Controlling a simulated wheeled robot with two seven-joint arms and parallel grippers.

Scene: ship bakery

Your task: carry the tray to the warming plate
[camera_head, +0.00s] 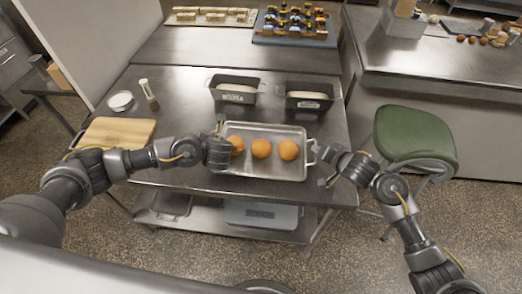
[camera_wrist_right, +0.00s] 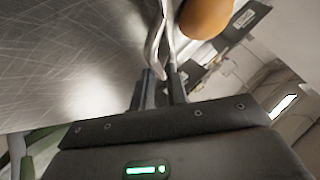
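The tray (camera_head: 262,172) is a shallow silver metal pan with a wire handle at each short end. Three orange-brown rolls (camera_head: 261,148) lie in it in a row. It is over the front part of the steel table; I cannot tell whether it touches the top. My right gripper (camera_head: 322,158) is at the tray's right handle. In the right wrist view its fingers (camera_wrist_right: 163,88) are close together around the wire handle (camera_wrist_right: 157,40). My left gripper (camera_head: 218,142) is at the left handle, its fingers mostly hidden. I cannot make out which surface is the warming plate.
Two black loaf tins (camera_head: 236,97) (camera_head: 308,104) stand behind the tray. A wooden board (camera_head: 113,133), a small round dish (camera_head: 120,101) and a shaker (camera_head: 149,94) are at the left. A green stool (camera_head: 415,137) stands right of the table. Bare steel lies left of the tins.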

